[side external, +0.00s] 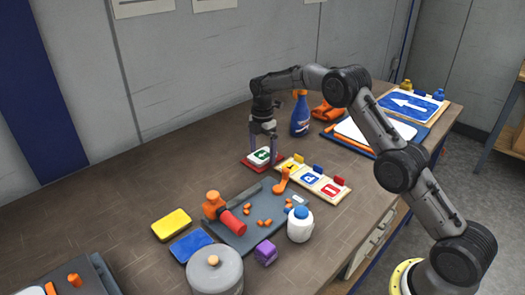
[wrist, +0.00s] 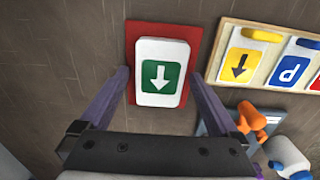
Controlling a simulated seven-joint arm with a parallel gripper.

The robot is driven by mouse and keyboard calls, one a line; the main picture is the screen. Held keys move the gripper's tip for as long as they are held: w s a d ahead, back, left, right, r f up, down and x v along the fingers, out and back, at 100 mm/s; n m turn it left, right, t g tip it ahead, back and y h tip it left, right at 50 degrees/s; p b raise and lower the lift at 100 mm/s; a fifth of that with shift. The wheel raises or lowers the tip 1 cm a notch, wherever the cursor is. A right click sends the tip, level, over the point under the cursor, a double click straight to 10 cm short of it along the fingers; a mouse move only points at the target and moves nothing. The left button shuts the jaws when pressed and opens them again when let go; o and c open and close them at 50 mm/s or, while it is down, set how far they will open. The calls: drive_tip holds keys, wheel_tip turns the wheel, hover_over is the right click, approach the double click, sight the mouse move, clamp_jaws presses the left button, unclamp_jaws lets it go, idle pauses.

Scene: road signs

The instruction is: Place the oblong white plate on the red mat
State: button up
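An oblong white plate (wrist: 145,92) with a green square and white down arrow lies on the red mat (wrist: 132,36). In the side view the plate (side external: 263,155) and the red mat (side external: 246,161) show at the middle of the table. The mat's red border shows around the plate's far end and sides. My gripper (wrist: 159,74) is over the plate, with one finger on each side of it. Narrow gaps seem to show between the fingers and the plate, so it looks open. The plate's near end is close to the gripper's dark body.
A wooden board (side external: 330,189) with coloured sign tiles stands right of the mat. A dark tray (side external: 239,239) with orange pieces, a white jar (side external: 300,229) and a grey pot (side external: 214,271) are in front. A blue spray bottle (side external: 300,118) stands behind.

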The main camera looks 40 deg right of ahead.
sight(262, 155)
drive_tip(key=s+a+r+m+t, duration=0.15)
drive_tip(key=s+r, duration=0.25)
drive_tip(key=r, duration=0.7)
drive_tip(key=s+a+r+m, duration=0.1)
drive_tip(key=s+r+m, duration=0.15)
drive_tip(key=r, duration=0.75)
drive_tip(key=s+a+r+m+t, duration=0.1)
drive_tip(key=s+a+r+m, duration=0.15)
drive_tip(key=s, duration=0.35)
drive_tip(key=s+a+r+m, duration=0.1)
drive_tip(key=s+r+m, duration=0.15)
drive_tip(key=s, duration=0.45)
drive_tip(key=s+a+f+m+t, duration=0.1)
drive_tip(key=s+f+m, duration=0.3)
drive_tip(key=s, duration=0.7)
drive_tip(key=s+a+f+m+t, duration=0.1)
drive_tip(key=s+m, duration=0.4)
drive_tip(key=s, duration=0.6)
wheel_tip(262, 155, down, 3)
drive_tip(key=shift+s+a+r+t, duration=0.1)
drive_tip(key=shift+s+a+t, duration=0.2)
drive_tip(key=shift+t, duration=0.25)
